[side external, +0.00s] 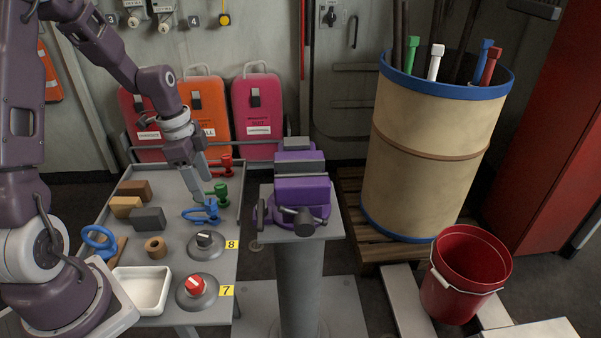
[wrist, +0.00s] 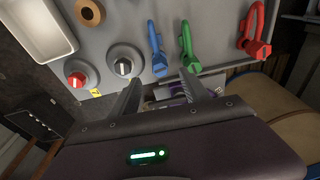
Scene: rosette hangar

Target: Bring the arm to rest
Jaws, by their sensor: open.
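My gripper (side external: 195,184) is above the grey table, close over the blue shackle-like piece (side external: 203,211) in the side view. In the wrist view my gripper (wrist: 160,92) has its two fingers apart with nothing held between them. The blue piece (wrist: 157,50), the green piece (wrist: 188,48) and the red piece (wrist: 256,35) lie on the table beyond the fingertips. The green piece (side external: 218,194) and the red piece (side external: 222,165) also show behind the blue one in the side view. Contact between fingers and pieces cannot be told.
The grey table (side external: 178,218) also holds blocks, a tape roll (side external: 155,247), a white tray (side external: 142,289), a black-knobbed dial (side external: 205,247) and a red-knobbed dial (side external: 196,290). A purple vise (side external: 301,190) stands on a pedestal to the right. A barrel (side external: 425,150) and red bucket (side external: 463,272) stand further right.

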